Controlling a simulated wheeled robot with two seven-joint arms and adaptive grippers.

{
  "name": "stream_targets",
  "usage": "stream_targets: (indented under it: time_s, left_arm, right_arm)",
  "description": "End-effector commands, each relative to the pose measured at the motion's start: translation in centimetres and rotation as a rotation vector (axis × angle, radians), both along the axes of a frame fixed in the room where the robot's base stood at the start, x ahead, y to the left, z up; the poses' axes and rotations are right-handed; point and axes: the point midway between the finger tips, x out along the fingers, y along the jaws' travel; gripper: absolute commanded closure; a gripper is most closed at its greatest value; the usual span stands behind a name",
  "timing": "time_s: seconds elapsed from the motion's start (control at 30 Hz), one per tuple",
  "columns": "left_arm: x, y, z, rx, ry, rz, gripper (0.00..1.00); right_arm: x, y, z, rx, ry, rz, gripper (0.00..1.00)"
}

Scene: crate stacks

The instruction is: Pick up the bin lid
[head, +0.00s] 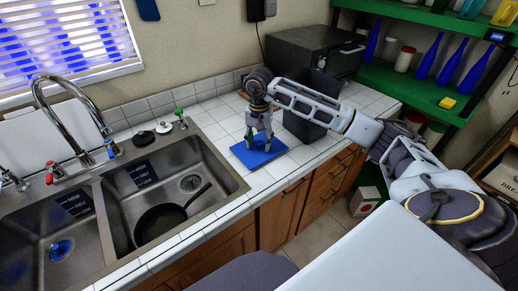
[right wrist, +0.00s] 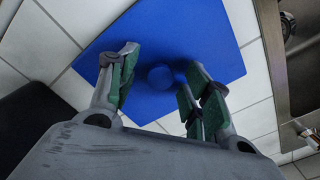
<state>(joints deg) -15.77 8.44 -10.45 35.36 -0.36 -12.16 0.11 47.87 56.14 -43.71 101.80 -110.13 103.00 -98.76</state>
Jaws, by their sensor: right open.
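The bin lid (head: 245,160) is a flat blue square lying on the white tiled counter, right of the sink. In the right wrist view the lid (right wrist: 190,30) has a round blue knob (right wrist: 160,77) near its middle. My right gripper (head: 259,144) points down over the lid. In the right wrist view its open fingers (right wrist: 162,70) stand on either side of the knob, with a gap showing around it. Whether the fingertips touch the lid cannot be told. My left gripper is not in view.
A dark bin (head: 305,122) stands just right of the lid, close to my right arm. A black microwave-like box (head: 310,50) is behind it. The double sink (head: 228,180) with a black pan (head: 160,222) lies to the left. Green shelves (head: 410,82) hold bottles at right.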

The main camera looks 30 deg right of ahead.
Motion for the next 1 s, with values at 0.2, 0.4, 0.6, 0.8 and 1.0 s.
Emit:
stream_targets:
  time_s: [0.2, 0.4, 0.6, 0.8, 1.0]
  left_arm:
    - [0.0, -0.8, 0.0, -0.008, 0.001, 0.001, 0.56]
    - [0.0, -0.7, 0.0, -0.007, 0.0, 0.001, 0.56]
    - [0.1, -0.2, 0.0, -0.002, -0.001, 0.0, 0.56]
    - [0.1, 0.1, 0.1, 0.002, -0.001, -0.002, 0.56]
    - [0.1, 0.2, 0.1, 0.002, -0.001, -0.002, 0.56]
  right_arm:
    - [0.0, 0.0, -0.6, 0.001, -0.001, 0.0, 0.51]
    - [0.0, 0.0, -0.6, 0.001, -0.001, 0.0, 0.51]
    - [0.0, 0.0, -0.5, 0.001, -0.001, 0.0, 0.53]
    - [0.0, 0.0, -0.5, 0.001, -0.001, 0.0, 0.79]
    - [0.0, 0.0, -0.5, 0.0, -0.001, 0.0, 1.0]
